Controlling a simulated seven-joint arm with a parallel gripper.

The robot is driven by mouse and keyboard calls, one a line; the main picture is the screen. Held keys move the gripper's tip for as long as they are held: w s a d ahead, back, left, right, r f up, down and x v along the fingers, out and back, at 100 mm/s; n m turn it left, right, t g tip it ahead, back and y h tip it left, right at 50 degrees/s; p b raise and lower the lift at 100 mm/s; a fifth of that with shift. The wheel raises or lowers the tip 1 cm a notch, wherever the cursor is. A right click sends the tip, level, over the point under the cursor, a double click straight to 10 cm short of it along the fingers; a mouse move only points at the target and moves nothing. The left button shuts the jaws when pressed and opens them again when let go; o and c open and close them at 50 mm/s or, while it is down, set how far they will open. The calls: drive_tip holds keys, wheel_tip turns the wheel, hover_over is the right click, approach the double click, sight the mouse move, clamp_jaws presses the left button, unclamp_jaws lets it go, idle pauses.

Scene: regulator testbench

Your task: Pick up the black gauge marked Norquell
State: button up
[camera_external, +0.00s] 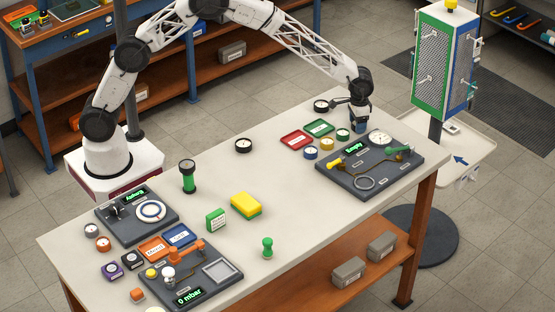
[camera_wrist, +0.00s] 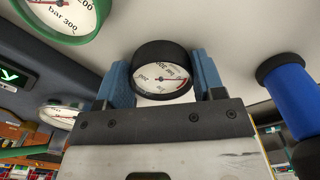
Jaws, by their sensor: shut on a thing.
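In the wrist view, a round black gauge (camera_wrist: 161,72) with a white dial and a red mark sits between the two blue fingers of my gripper (camera_wrist: 163,82), which is shut on it. Its dial faces the camera; I cannot read a Norquell mark. In the external view my gripper (camera_external: 361,125) is at the far right part of the bench, beside the dark panel; its hold is too small to make out there.
A green gauge (camera_wrist: 68,14) and a blue cylinder (camera_wrist: 290,95) flank the held gauge. The panel with an "Empty" display (camera_external: 353,147), red tray (camera_external: 296,140) and green tray (camera_external: 319,127) are close by. The bench's middle is mostly clear; a green-black cylinder (camera_external: 188,177) stands left.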

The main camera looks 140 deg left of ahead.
drive_tip(key=shift+r, duration=0.15)
drive_tip(key=shift+r, duration=1.35)
drive_tip(key=shift+s+d+r, duration=0.1)
drive_tip(key=shift+d+r, duration=0.05)
drive_tip(key=shift+r, duration=0.15)
drive_tip(key=s+d, duration=0.3)
drive_tip(key=s+d+r, duration=0.1)
drive_tip(key=s+d, duration=0.6)
drive_tip(key=d, duration=0.1)
drive_tip(key=shift+s+d+r, duration=0.15)
drive_tip(key=shift+d+r, duration=0.1)
drive_tip(key=shift+d, duration=0.1)
